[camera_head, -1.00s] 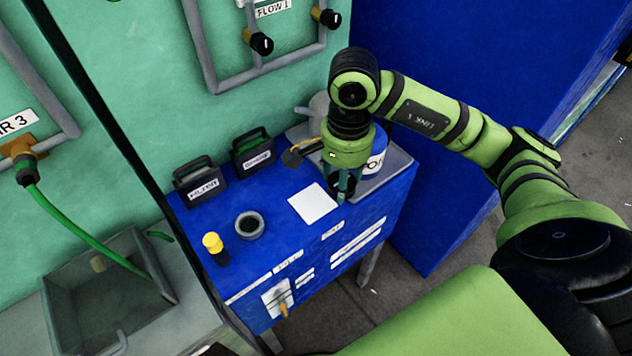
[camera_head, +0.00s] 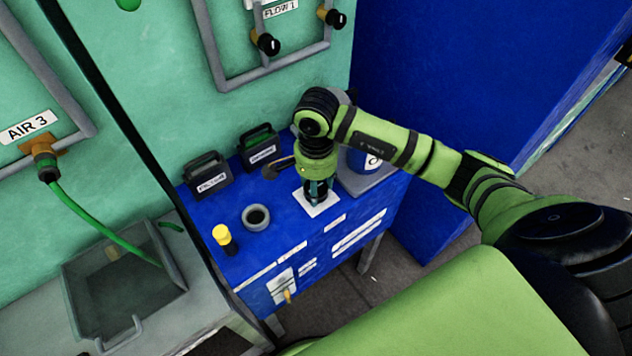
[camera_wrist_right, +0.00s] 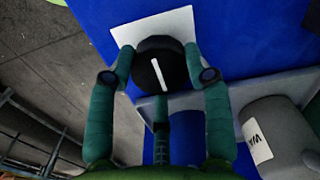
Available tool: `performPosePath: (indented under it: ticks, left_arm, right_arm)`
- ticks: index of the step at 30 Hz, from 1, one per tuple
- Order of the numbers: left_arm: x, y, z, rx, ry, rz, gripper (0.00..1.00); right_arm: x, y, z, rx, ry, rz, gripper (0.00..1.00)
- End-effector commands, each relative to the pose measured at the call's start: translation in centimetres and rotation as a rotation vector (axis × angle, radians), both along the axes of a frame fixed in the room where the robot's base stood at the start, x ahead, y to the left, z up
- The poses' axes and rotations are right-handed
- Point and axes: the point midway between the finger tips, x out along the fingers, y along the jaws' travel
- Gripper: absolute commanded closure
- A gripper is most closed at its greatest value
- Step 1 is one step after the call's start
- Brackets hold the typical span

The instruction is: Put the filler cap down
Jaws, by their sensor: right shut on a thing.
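The filler cap (camera_wrist_right: 160,64) is black and round with a white bar on top. It shows in the right wrist view between the fingers of my right gripper (camera_wrist_right: 160,72), which is shut on it. In the head view my right gripper (camera_head: 319,193) points down over a white square pad (camera_head: 313,211) on the blue bench. The fingers hide the cap there. The pad also shows behind the cap in the wrist view (camera_wrist_right: 140,32). I cannot tell whether the cap touches the pad. My left gripper is not in view.
On the bench (camera_head: 280,225) stand two dark labelled cans (camera_head: 207,178), a grey ring-shaped cup (camera_head: 256,217) and a yellow-topped bottle (camera_head: 223,238). A grey tray (camera_head: 375,183) with a blue-and-white container (camera_head: 362,160) is right of the pad. A sink (camera_head: 120,285) is at left.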

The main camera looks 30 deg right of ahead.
Motion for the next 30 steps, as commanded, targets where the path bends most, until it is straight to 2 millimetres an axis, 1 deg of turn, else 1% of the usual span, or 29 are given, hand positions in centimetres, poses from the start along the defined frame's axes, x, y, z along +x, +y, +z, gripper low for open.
performPosePath:
  ticks: [3, 4, 5, 6, 15, 19, 20, 23, 30]
  left_arm:
    - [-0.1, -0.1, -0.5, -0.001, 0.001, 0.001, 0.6]
    - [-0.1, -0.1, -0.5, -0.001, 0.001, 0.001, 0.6]
    - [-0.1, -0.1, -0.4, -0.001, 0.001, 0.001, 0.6]
    - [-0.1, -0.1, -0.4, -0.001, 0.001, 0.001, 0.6]
    - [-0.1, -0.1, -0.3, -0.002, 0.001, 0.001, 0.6]
    - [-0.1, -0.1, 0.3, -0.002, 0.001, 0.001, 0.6]
    - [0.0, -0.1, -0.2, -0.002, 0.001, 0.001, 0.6]
    - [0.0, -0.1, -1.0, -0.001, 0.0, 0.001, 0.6]
    - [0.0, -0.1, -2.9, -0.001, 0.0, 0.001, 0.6]
  right_arm:
    - [0.0, 0.0, -0.4, 0.0, 0.0, 0.0, 0.95]
    - [0.0, 0.0, -0.4, 0.0, 0.0, 0.001, 0.45]
    - [0.0, 0.0, -0.3, 0.0, 0.0, 0.0, 0.33]
    - [0.0, 0.0, -0.2, 0.0, 0.0, 0.0, 0.26]
    - [0.0, 0.0, -0.2, 0.0, 0.0, 0.0, 0.26]
    - [0.0, 0.0, 0.4, 0.0, 0.0, -0.001, 0.26]
    - [0.1, 0.0, 0.5, 0.0, -0.003, 0.0, 0.26]
    - [0.2, -0.1, 2.0, -0.001, -0.007, 0.0, 0.26]
    - [0.2, -0.1, 7.5, -0.002, -0.01, 0.001, 0.26]
